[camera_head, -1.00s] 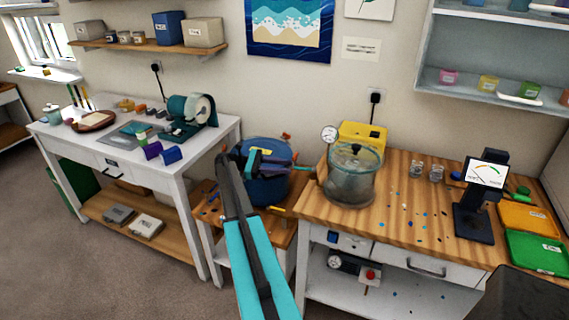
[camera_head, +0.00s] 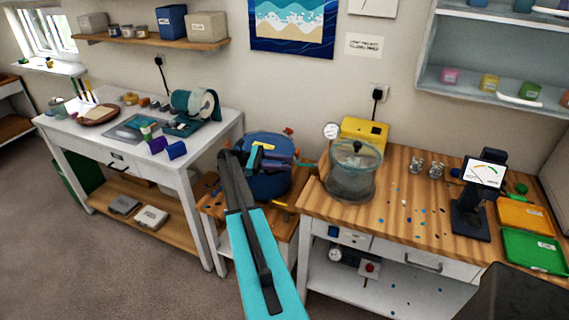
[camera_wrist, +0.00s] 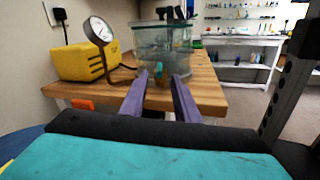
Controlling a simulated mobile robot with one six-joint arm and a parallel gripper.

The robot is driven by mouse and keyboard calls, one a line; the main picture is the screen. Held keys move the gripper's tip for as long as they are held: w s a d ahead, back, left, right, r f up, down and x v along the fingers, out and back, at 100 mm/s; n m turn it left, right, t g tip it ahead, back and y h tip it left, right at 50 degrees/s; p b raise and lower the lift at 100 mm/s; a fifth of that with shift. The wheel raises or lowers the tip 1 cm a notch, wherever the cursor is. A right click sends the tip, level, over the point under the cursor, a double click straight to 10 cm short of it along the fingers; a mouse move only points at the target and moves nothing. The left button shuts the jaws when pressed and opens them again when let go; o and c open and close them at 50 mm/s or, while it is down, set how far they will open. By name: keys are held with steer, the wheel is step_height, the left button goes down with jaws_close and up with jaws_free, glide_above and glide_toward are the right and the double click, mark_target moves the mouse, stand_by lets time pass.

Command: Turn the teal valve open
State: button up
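A small teal piece (camera_wrist: 158,72), which looks like the teal valve, shows in the wrist view at the front of the clear vacuum chamber (camera_wrist: 170,47). It appears between my fingertips; I cannot tell whether they touch it. My gripper (camera_wrist: 160,77) has two purple fingers spread apart, pointing at the chamber. In the head view my gripper (camera_head: 293,162) is over the blue pot, just left of the chamber (camera_head: 351,183). The valve cannot be made out there.
The chamber stands on a wooden bench (camera_head: 397,222) beside a yellow pump (camera_head: 366,131) and a round gauge (camera_wrist: 97,31). The blue pot (camera_head: 268,187) sits under my gripper. A gauge stand (camera_head: 472,215) and trays are farther right. A white table (camera_head: 65,130) is at left.

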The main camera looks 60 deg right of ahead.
steer(key=c, duration=0.7)
steer(key=shift+s+d+f+m+t+y, duration=0.5)
steer(key=shift+s+f+m+y, duration=0.15)
steer(key=shift+s+y, duration=0.2)
jaws_close()
steer(key=a+f+n+t+b, duration=0.1)
steer(key=a+f+t+b, duration=0.5)
steer(key=a+f, duration=2.6)
steer(key=s+a+f+t+y+b, duration=0.1)
steer(key=s+a+f, duration=0.3)
steer(key=a, duration=0.7)
steer(key=s+a+f+m+t+y+b, duration=0.1)
steer(key=s+a+f+y, duration=0.1)
steer(key=s+a+f, duration=0.2)
steer(key=s+a+f+m+t+y+b, duration=0.1)
steer(key=s+a+f, duration=0.3)
steer(key=s+a, duration=0.5)
steer(key=a+y, duration=0.1)
steer(key=a, duration=0.9)
steer(key=shift+s+f+t+y, duration=0.15)
steer(key=shift+s+t+y, duration=0.15)
steer(key=shift+y, duration=0.05)
steer(key=shift+a, duration=0.15)
